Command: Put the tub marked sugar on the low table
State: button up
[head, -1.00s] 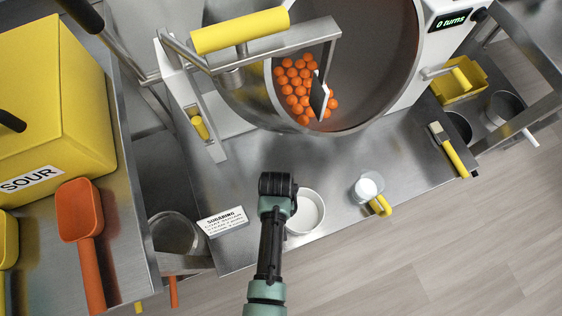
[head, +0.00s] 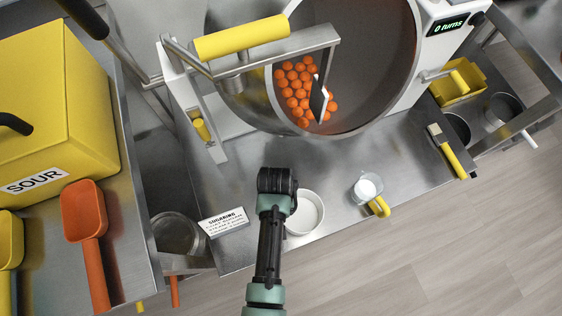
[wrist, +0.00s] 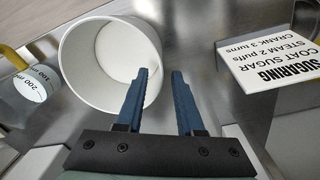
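A round white tub (head: 306,213) stands on the steel table (head: 330,165), just right of my gripper (head: 277,182) in the head view. In the wrist view the white tub (wrist: 88,75) is large, with its open mouth facing the camera. No writing shows on it, so I cannot tell if it is the sugar tub. My gripper (wrist: 160,72) has its two blue fingers apart. The left finger overlaps the tub's mouth and the right finger shows outside its rim. I cannot tell whether they touch it. I cannot identify the low table.
A sugaring card (head: 224,222) stands left of the white tub. A measuring jug (head: 366,187) with a yellow handle stands to its right. A large drum (head: 370,50) with orange balls is behind. A yellow bin marked SOUR (head: 50,110) and an orange scoop (head: 84,215) are left.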

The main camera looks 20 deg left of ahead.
notch_tip(320, 180, up, 9)
jog(key=p, duration=0.1)
jog(key=shift+a+f+p, duration=0.15)
jog(key=shift+f+p, duration=0.05)
jog(key=shift+p, duration=0.15)
jog(key=shift+s, duration=0.1)
